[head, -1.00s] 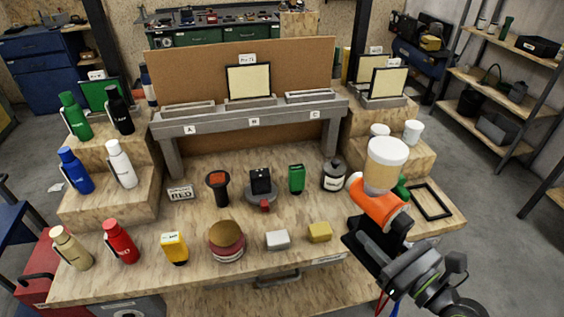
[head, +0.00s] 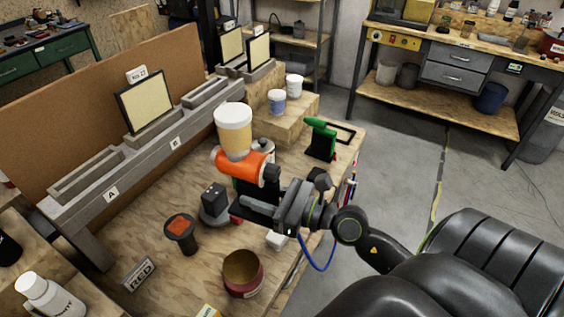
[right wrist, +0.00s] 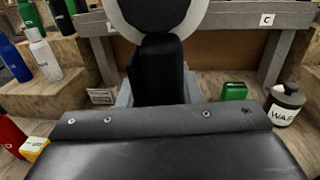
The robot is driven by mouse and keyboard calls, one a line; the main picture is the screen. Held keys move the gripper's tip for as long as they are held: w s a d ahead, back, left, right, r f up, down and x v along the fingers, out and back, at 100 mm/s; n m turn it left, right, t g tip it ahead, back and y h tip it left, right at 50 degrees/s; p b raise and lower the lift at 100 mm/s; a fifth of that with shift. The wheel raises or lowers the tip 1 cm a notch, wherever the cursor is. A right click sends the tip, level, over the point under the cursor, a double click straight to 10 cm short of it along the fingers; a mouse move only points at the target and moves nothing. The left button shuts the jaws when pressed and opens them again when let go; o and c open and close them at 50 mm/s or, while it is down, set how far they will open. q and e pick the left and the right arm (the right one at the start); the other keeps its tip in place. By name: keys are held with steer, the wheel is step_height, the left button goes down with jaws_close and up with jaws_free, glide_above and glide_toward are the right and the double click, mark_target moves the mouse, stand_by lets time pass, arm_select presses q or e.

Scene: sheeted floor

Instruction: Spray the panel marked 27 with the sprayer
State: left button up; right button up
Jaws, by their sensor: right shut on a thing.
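The sprayer has an orange body (head: 243,167) and an upright cup (head: 234,130) with a white lid and tan contents. My right gripper (head: 255,197) is shut on it and holds it above the bench; its grip is mostly hidden. In the right wrist view, a black part with a pale ring (right wrist: 158,60) rises in front of the jaws. A cream panel in a black frame (head: 146,101) stands in the grey rack, left of the sprayer and apart from it. Its top tag is too small to read surely. My left gripper is out of view.
Two more framed panels (head: 258,50) stand behind right. The grey rack (head: 175,118) has empty slots beside the panel. A black-and-orange tool (head: 181,232), a dark device (head: 214,203), a round can (head: 243,274) and a green-topped tool (head: 320,138) crowd the bench.

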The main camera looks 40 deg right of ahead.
steer(key=w+d+m+h+b, duration=0.2)
steer(key=w+d, duration=0.2)
steer(key=d, duration=0.8)
steer(key=w+a+t+p, duration=0.1)
steer(key=w+a+p, duration=0.1)
steer(key=w+p, duration=0.15)
arm_select(q)
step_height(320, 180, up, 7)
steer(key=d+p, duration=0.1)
steer(key=p, duration=0.4)
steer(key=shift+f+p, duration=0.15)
steer(key=shift+p, duration=0.15)
arm_select(e)
steer(key=s+a, duration=0.3)
steer(key=a, duration=0.6)
steer(key=s+a, duration=0.3)
steer(key=a, duration=0.6)
steer(key=shift+s+a, duration=0.2)
steer(key=shift+s, duration=0.1)
steer(key=shift+f, duration=0.1)
